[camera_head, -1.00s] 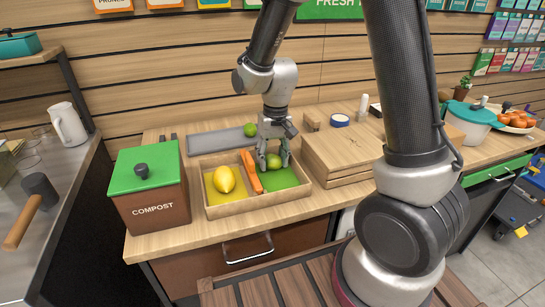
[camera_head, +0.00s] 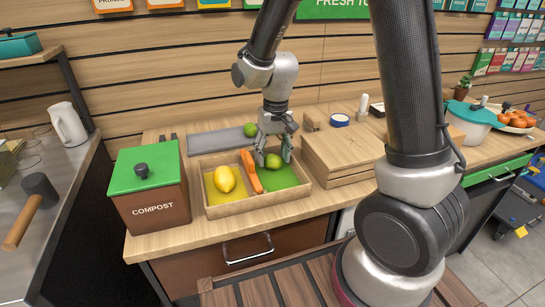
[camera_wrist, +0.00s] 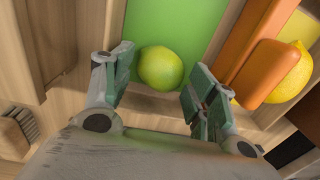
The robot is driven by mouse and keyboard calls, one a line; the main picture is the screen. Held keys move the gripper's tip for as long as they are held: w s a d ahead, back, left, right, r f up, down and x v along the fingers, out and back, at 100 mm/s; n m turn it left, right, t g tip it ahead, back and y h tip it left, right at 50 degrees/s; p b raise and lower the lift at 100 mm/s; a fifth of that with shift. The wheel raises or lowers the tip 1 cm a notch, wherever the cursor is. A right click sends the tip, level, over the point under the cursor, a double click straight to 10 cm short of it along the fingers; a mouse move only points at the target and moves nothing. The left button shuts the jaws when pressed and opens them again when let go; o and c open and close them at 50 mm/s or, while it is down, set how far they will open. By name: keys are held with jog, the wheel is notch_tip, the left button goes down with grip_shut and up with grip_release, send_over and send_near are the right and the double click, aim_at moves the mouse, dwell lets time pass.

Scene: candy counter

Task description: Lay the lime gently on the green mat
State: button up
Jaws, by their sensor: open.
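A green lime (camera_head: 273,160) rests on the green mat (camera_head: 288,178), near its far edge, in the right part of a wooden tray. In the wrist view the lime (camera_wrist: 160,68) lies on the green mat (camera_wrist: 185,22) between my fingers, with a gap on each side. My gripper (camera_head: 273,158) is open around the lime and points down over the mat. It also shows in the wrist view (camera_wrist: 158,85). A second green fruit (camera_head: 250,130) sits behind the tray, at the grey slab.
The wooden tray (camera_head: 258,207) also holds an orange carrot-like piece (camera_head: 251,171) and a lemon (camera_head: 224,179) on a yellow mat. A compost bin (camera_head: 150,188) stands left. A wooden box (camera_head: 342,152) stands close on the right.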

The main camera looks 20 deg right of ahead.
jog(key=shift+d+r, duration=0.1)
jog(key=shift+r, duration=2.25)
jog(key=shift+o, duration=0.2)
jog(key=o, duration=0.5)
notch_tip(320, 180, up, 12)
jog(key=s+d+r+t, duration=0.1)
jog(key=s+d, duration=0.4)
jog(key=s, duration=0.1)
jog(key=s+d+r+t, duration=0.1)
jog(key=s+d+t, duration=0.1)
jog(key=s+d, duration=0.2)
jog(key=s+d+r+t, duration=0.1)
jog(key=s+d, duration=0.4)
jog(key=s, duration=0.4)
jog(key=shift+s+d+r+h, duration=0.25)
jog(key=shift+s+d+h, duration=0.05)
jog(key=shift+s, duration=0.05)
